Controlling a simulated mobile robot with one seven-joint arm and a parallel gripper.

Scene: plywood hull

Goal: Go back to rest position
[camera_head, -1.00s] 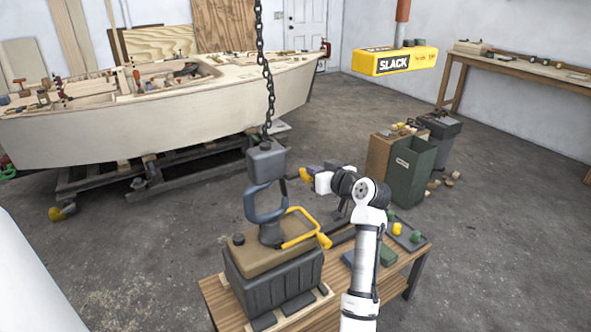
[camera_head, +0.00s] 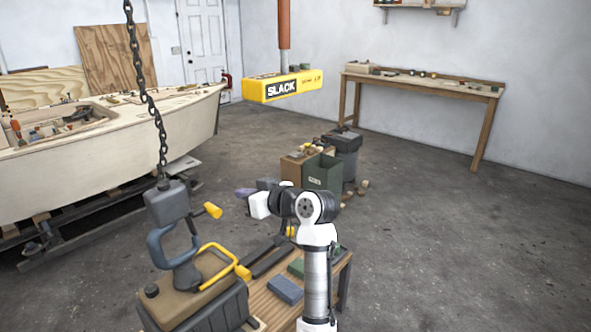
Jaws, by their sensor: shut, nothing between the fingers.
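My arm rises from the lower middle of the head view, folded at a black elbow joint. Its white end with my gripper (camera_head: 260,205) points left, above the small wooden table (camera_head: 285,302). The fingers are small and hard to make out; they look shut and hold nothing. My gripper is to the right of the grey hook block (camera_head: 170,205), apart from it in the picture. The blue-grey hook (camera_head: 158,246) hangs from a chain at the brown-topped battery-like case (camera_head: 188,288). The case's yellow handle (camera_head: 225,258) stands up beside the hook.
A yellow SLACK box (camera_head: 283,86) hangs from an orange tube at the back. A green bin (camera_head: 322,172) and a dark bin stand behind the table. The plywood hull (camera_head: 95,160) is at left. A workbench (camera_head: 425,86) lines the back wall. The floor at right is clear.

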